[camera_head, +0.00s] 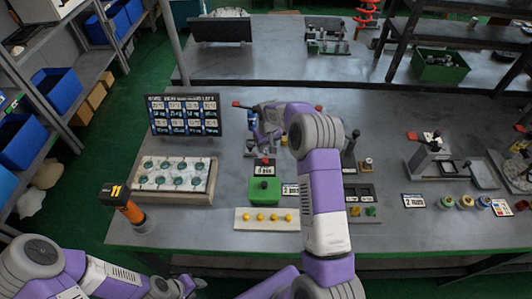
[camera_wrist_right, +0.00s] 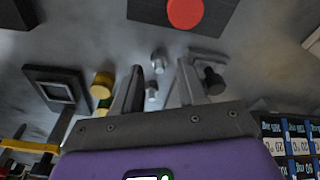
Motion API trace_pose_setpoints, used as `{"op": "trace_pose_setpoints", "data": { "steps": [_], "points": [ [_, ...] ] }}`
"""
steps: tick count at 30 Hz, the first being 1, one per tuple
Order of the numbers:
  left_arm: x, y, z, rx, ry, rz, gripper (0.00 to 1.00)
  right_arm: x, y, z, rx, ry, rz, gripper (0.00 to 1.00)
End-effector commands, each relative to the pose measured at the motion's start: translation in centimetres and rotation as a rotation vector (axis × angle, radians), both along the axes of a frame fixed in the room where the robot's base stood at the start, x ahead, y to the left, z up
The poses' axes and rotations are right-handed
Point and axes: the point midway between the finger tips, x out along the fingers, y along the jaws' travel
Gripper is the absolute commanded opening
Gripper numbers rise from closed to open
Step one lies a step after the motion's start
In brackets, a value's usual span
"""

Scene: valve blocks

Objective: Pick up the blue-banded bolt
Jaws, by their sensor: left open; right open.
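No blue band can be made out on any bolt in either view. In the right wrist view, two small grey bolts, one farther (camera_wrist_right: 158,60) and one nearer (camera_wrist_right: 152,90), show between the fingers of my right gripper (camera_wrist_right: 160,74). A dark-headed bolt (camera_wrist_right: 212,80) stands just right of the right finger. My right gripper is open, with nothing seen clamped in it. In the head view its arm reaches over the table's middle and hides part of the work area. My left gripper (camera_head: 188,287) is low at the bottom left, away from the table top, and open.
A yellow-and-green cylinder (camera_wrist_right: 102,86) and a square dark socket block (camera_wrist_right: 57,90) lie left of the right fingers. A red disc (camera_wrist_right: 186,11) is beyond. A green box (camera_head: 264,190), white strip (camera_head: 250,225) and pale tray (camera_head: 208,178) occupy the table's front.

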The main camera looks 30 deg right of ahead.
Motion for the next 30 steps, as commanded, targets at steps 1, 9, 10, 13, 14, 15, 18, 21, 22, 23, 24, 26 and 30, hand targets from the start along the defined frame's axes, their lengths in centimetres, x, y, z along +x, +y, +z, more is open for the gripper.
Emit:
{"op": "trace_pose_setpoints", "data": {
  "steps": [1,9,10,13,14,15,18,21,22,23,24,26,30],
  "points": [
    [0.00,0.00,-0.17,0.000,0.000,0.000,0.43,0.11,-0.08,-0.73,0.000,-0.001,-0.001,0.41],
    [0.00,0.00,-0.15,0.000,0.000,0.000,0.43,0.20,-0.07,-1.02,0.000,-0.002,-0.001,0.40],
    [0.00,0.00,-0.15,0.000,0.000,0.000,0.43,0.19,-0.07,-1.02,0.000,-0.002,-0.001,0.35],
    [0.00,0.00,-0.15,0.000,0.000,0.000,0.43,0.19,-0.07,-1.02,0.000,-0.002,-0.001,0.20],
    [0.00,0.00,-0.15,0.000,0.000,0.000,0.43,0.19,-0.07,-1.02,0.000,-0.002,-0.001,0.15],
    [0.00,0.00,-0.15,0.000,0.000,0.000,0.43,0.19,-0.07,-1.01,0.000,-0.002,-0.001,0.09],
    [0.00,0.00,-0.15,0.000,0.000,0.000,0.43,0.18,-0.07,-1.03,0.000,-0.001,-0.001,0.00],
    [0.00,0.00,-0.15,0.000,0.000,0.000,0.43,0.17,-0.07,-1.04,0.000,-0.001,-0.001,0.00],
    [0.00,0.00,-0.16,0.000,0.000,0.000,0.43,0.17,-0.07,-1.05,0.000,-0.001,-0.001,0.00],
    [0.00,0.00,-0.16,0.000,0.000,0.000,0.43,0.16,-0.07,-1.05,0.000,-0.001,-0.001,0.00],
    [0.00,0.00,-0.16,0.000,0.000,0.000,0.43,0.16,-0.07,-1.05,0.000,0.000,-0.001,0.00],
    [0.00,0.00,-0.16,0.000,0.000,0.000,0.43,0.15,-0.06,-1.05,0.000,0.000,-0.001,0.00],
    [0.00,0.00,-0.02,0.000,0.000,0.000,0.43,0.20,-0.09,-0.23,-0.001,-0.002,-0.001,0.00]
  ]
}}
